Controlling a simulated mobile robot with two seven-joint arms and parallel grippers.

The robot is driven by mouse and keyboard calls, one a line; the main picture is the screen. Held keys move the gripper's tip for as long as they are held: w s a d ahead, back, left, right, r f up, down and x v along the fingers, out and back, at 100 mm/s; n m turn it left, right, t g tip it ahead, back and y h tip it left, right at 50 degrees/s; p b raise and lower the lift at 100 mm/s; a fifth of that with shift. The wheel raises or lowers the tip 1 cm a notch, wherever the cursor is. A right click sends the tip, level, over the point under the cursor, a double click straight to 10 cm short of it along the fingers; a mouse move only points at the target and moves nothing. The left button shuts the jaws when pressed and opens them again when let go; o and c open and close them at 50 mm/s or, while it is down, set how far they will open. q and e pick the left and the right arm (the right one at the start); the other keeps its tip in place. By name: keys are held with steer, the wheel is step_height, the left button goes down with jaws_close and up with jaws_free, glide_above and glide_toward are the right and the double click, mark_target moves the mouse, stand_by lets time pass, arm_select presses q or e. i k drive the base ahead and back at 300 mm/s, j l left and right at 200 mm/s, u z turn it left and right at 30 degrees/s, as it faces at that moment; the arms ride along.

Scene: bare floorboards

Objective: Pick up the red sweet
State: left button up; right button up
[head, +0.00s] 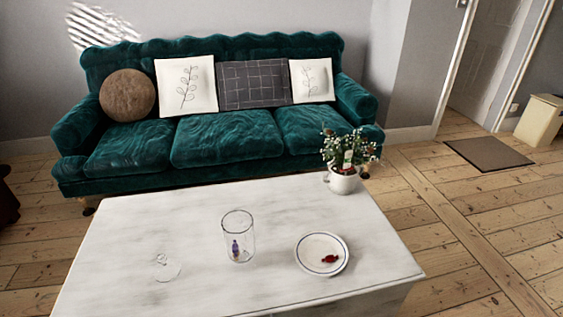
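The red sweet (330,259) is a small dark-red wrapped piece. It lies on a white plate (309,245) with a dark ring near its rim. The plate is on the right part of a white marbled table (190,225). Neither of my grippers shows in the head view.
Left of the plate stands a clear glass (238,222) with a small blue-purple item (235,249) inside. A faint transparent object (167,268) is further left. A potted plant (344,182) stands at the table's back right corner. A green sofa (228,138) is behind the table.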

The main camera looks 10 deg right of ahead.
mark_target(328, 258)
steer(key=i+l, duration=0.1)
steer(key=l, duration=0.3)
steer(key=i+l, duration=0.1)
steer(key=l, duration=0.3)
steer(key=i+l, duration=0.1)
steer(key=l, duration=0.3)
